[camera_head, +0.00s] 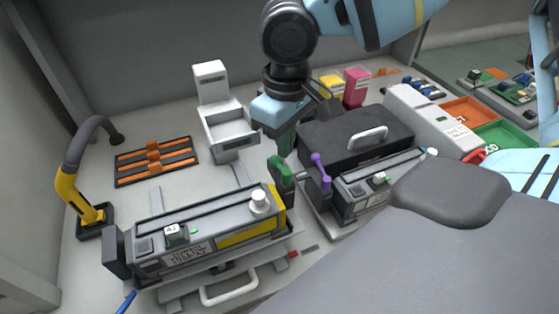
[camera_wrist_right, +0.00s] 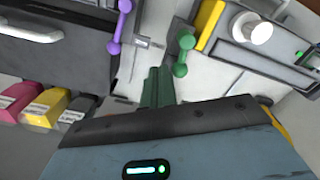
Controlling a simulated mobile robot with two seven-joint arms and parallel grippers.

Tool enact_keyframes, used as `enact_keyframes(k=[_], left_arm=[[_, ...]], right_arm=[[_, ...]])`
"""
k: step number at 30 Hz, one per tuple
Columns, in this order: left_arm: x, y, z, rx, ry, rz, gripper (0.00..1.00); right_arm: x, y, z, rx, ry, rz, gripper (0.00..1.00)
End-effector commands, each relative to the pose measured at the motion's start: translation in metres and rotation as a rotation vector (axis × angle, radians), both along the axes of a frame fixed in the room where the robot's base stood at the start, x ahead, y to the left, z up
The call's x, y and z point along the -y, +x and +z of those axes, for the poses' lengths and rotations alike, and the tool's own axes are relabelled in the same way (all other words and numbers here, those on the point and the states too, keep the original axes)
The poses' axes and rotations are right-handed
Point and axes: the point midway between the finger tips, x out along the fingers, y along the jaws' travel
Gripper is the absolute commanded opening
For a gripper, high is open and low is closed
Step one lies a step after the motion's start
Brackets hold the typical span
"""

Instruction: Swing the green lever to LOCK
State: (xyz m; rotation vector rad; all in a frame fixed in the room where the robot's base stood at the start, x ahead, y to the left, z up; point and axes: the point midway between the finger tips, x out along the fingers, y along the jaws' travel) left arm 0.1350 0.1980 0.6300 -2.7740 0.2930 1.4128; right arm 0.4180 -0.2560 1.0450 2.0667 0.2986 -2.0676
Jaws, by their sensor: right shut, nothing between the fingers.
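The green lever (camera_head: 282,174) stands at the right end of the yellow-striped toner cartridge (camera_head: 215,225), with a rounded knob at each end. It also shows in the right wrist view (camera_wrist_right: 183,54), ahead and a little right of the fingers. My right gripper (camera_head: 287,149) is shut and empty, pointing down just behind the lever in the head view. In the right wrist view its green fingers (camera_wrist_right: 158,78) are together, with a small gap to the lever. I cannot read any LOCK mark. My left gripper is out of view.
A purple lever (camera_head: 320,172) stands close to the right on a second unit (camera_head: 365,185). A black case (camera_head: 355,138) with a pale handle is behind it. A white stand (camera_head: 228,130), an orange-slotted rack (camera_head: 155,160) and a yellow hose arm (camera_head: 78,190) stand left. Pink (camera_head: 356,88) and yellow boxes are behind.

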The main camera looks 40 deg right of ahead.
Motion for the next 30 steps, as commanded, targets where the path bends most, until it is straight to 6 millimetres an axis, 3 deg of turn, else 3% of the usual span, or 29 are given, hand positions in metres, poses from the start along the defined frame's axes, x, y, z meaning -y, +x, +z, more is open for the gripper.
enact_keyframes(k=[15,30], left_arm=[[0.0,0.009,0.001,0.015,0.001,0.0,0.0],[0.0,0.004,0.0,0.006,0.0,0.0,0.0]], right_arm=[[-0.007,0.004,0.0,0.001,0.001,0.001,0.0],[-0.013,0.006,0.0,0.001,0.0,0.001,0.0]])
